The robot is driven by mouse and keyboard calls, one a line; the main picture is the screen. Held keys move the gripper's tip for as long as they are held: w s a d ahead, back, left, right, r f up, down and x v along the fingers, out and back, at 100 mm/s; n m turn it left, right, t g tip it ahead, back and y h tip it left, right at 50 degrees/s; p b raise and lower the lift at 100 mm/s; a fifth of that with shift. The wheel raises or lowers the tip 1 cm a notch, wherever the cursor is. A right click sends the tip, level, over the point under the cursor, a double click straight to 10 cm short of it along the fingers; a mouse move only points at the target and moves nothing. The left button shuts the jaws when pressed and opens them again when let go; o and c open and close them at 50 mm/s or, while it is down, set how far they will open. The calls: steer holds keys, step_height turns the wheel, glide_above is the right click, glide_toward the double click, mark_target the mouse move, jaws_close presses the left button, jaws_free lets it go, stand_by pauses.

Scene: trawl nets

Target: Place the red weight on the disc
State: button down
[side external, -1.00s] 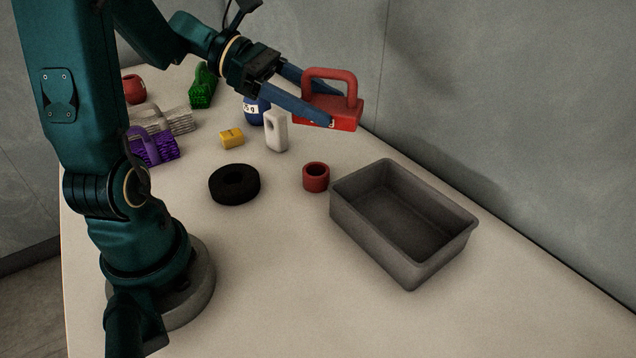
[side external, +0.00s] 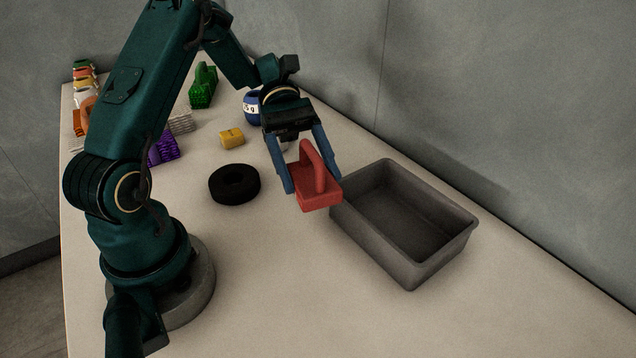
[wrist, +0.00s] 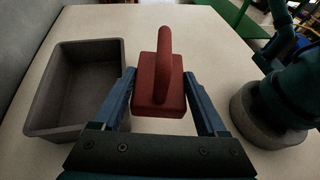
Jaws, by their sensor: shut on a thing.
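The red weight (side external: 318,190) is a block with an arched handle on top. My gripper (side external: 311,184) is shut on it, with a blue finger on each side of the block. In the side external view the weight hangs above the table, just left of the grey bin. The wrist view also shows the red weight (wrist: 158,92) between my fingers. The disc does not show in the wrist view.
An empty grey bin (side external: 418,275) stands to the right, close to the held weight. A yellow block (side external: 232,138), a blue labelled weight (side external: 252,105), a purple piece (side external: 163,148) and a green piece (side external: 204,85) stand farther back. The table front is clear.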

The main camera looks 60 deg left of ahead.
steer(key=s+a+f+m+g+y, duration=0.1)
steer(key=s+m+g+y, duration=0.2)
steer(key=m+y, duration=0.2)
steer(key=s+a+f+m+g+y, duration=0.1)
steer(key=s+m+g+y, duration=0.2)
steer(key=m+y, duration=0.3)
steer(key=s+a+f+m+g+y, duration=0.1)
steer(key=s+m+g+y, duration=0.3)
steer(key=m, duration=0.3)
steer(key=shift+s+a+f+y, duration=0.15)
steer(key=shift+s+f+y, duration=0.05)
steer(key=shift+s+y, duration=0.2)
steer(key=shift+s+a+f+y, duration=0.15)
steer(key=shift+s+f+y, duration=0.1)
steer(key=shift+y, duration=0.25)
steer(key=a+r+m+t+y, duration=0.2)
steer(key=a+m+t+y, duration=0.45)
steer(key=m+y, duration=0.2)
step_height(320, 180, up, 2)
steer(key=m+t+y, duration=0.2)
steer(key=m+t, duration=0.4)
steer(key=m, duration=0.1)
glide_above(236, 182)
steer(key=shift+w+f+t+h, duration=0.1)
steer(key=shift+f+t+h, duration=0.15)
steer(key=shift+f, duration=3.45)
steer(key=shift+f, duration=0.15)
jaws_free()
